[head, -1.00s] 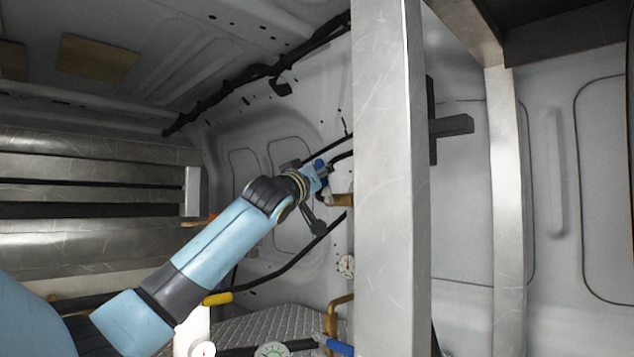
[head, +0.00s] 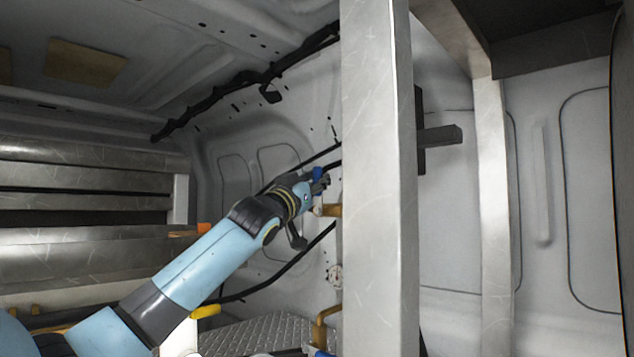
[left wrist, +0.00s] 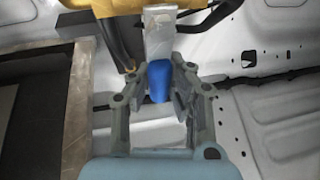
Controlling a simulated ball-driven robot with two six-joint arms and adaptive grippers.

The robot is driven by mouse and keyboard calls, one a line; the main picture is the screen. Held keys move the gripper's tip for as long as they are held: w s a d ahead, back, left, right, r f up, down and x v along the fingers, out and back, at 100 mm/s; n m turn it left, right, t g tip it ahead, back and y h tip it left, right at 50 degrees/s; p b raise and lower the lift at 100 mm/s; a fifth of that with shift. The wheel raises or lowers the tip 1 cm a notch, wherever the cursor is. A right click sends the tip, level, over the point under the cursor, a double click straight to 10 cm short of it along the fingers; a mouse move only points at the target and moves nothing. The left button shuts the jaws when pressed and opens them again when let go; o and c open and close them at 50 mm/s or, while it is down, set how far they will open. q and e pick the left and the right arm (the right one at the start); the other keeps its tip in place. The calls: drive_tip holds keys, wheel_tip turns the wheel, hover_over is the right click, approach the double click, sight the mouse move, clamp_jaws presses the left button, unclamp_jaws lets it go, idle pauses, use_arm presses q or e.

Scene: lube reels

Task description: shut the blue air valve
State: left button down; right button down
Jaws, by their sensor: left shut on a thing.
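The blue valve handle (left wrist: 158,82) sits between the fingers of my left gripper (left wrist: 159,90) in the left wrist view. The fingers are closed on it. A pale metal lever or plate (left wrist: 160,38) runs from the blue part up to a yellow-brass body (left wrist: 90,8). In the head view the blue handle (head: 318,172) shows as a small patch at my left gripper (head: 322,183), just above a brass fitting (head: 328,210) beside the metal post. The gripper partly hides the handle there. My right gripper is in neither view now.
A thick metal post (head: 378,200) stands right beside the valve, with a second post (head: 492,190) further right. Black hoses (head: 285,265) run along the white wall. A yellow handle (head: 206,311) lies under my left arm.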

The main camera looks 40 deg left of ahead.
use_arm(q)
drive_tip(key=shift+f, duration=0.2)
drive_tip(key=c, duration=1.2)
unclamp_jaws()
drive_tip(key=shift+d+r, duration=0.1)
drive_tip(key=shift+r, duration=0.05)
drive_tip(key=shift+s+f, duration=0.2)
drive_tip(key=shift+s, duration=0.05)
drive_tip(key=v, duration=1.1)
drive_tip(key=shift+s, duration=0.2)
